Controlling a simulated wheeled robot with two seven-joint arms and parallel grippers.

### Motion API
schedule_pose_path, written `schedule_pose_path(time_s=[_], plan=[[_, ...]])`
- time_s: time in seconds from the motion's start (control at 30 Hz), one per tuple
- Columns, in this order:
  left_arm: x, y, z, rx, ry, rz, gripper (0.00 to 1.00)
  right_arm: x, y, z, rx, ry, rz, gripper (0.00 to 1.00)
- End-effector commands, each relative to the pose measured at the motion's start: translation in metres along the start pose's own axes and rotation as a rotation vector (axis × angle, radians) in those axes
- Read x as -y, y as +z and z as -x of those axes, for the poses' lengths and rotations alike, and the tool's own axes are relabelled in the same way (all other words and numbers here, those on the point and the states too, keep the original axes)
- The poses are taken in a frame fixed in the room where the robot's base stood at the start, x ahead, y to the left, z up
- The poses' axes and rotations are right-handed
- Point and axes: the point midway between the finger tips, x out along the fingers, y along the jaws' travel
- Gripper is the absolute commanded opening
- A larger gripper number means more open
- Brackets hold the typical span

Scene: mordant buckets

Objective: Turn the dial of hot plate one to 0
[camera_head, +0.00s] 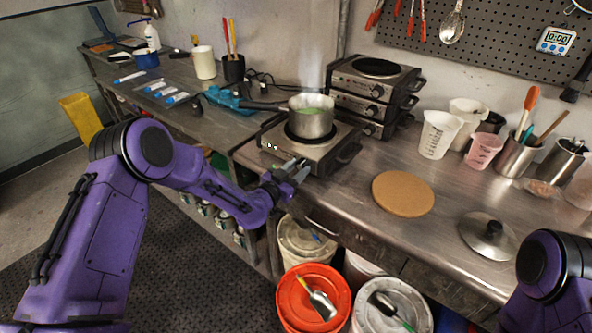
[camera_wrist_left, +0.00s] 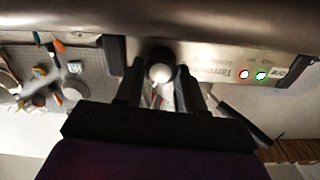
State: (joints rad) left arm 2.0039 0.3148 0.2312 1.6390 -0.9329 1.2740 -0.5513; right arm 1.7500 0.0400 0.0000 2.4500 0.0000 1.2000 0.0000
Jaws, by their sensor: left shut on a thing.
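The hot plate (camera_head: 272,142) in front of the stack stands at the counter's front edge, with a steel pot (camera_head: 311,118) of green liquid on its burner. My left gripper (camera_head: 293,167) is at its front panel. The dial's marking cannot be read, and the gripper hides the dial in the head view. My right gripper is out of view.
Stacked hot plates (camera_head: 366,88) stand behind the pot, against the wall. A round cork mat (camera_head: 403,193) and a lid (camera_head: 488,236) lie on the right counter. Buckets, including one with an orange lid (camera_head: 293,304), stand on the floor below. The pot's handle points left.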

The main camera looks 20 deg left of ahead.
Motion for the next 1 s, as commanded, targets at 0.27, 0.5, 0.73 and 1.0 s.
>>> schedule_pose_path(time_s=[0.27,0.5,0.73,1.0], plan=[[0.001,0.002,0.0,-0.001,-0.001,0.121,0.08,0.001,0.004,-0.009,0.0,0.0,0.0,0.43],[0.001,0.002,0.0,-0.002,-0.002,0.33,0.08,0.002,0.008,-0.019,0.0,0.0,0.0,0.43],[0.002,0.002,0.0,-0.002,-0.002,0.551,0.08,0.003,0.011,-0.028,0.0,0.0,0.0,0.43],[0.002,0.002,0.0,-0.002,-0.002,0.807,0.08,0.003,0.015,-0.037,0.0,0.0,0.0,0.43]])
